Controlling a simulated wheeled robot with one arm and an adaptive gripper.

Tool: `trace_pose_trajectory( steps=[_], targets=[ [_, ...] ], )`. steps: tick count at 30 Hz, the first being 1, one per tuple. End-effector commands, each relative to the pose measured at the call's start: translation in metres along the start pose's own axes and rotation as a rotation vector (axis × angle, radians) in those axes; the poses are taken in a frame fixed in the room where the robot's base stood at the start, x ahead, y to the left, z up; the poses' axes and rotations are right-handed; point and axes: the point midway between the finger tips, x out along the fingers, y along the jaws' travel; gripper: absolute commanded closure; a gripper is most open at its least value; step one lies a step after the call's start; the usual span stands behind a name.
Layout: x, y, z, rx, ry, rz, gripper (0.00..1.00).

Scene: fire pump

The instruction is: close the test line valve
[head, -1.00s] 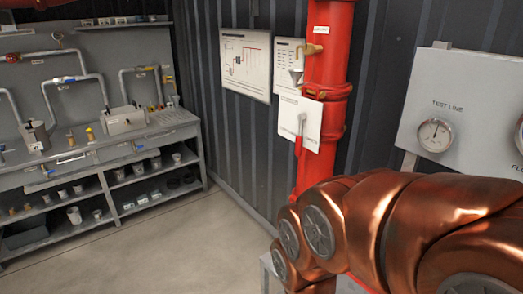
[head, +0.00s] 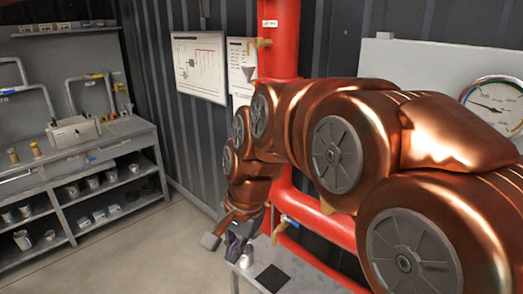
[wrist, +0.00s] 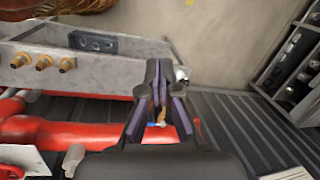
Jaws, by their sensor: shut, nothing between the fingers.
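My gripper (head: 237,248) hangs at the end of my copper-coloured arm, low beside the red pipework. It is shut with nothing in its fingers; the dark fingers also show in the wrist view (wrist: 160,75). A small yellow-handled valve (head: 282,228) sits on the red pipe, just right of my gripper and apart from it. A brass valve (head: 262,43) is on the upright red pipe, under a white label. I cannot tell which valve is the test line one; no test line label is readable on either. My arm covers much of the pipework.
A grey stand (head: 255,285) is below my gripper. A grey gauge panel (head: 400,55) with a round gauge (head: 495,103) is at the right. A shelf bench (head: 100,165) stands at the left, with open floor (head: 160,235) between.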

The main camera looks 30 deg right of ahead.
Motion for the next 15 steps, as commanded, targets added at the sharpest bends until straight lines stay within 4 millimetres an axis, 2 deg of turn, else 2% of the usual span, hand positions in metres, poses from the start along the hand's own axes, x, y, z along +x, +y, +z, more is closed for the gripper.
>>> trace_pose_trajectory(
  steps=[1,3,7,11,15],
  targets=[
    [-0.001,-0.013,-0.02,0.121,0.01,-0.04,1.0],
    [-0.009,-0.03,-0.046,0.304,0.016,-0.098,1.0],
    [-0.029,-0.056,-0.099,0.642,0.013,-0.215,1.0],
    [-0.051,-0.071,-0.155,0.975,-0.012,-0.338,1.0],
    [-0.076,-0.075,-0.217,1.325,-0.066,-0.472,1.0]
  ],
)
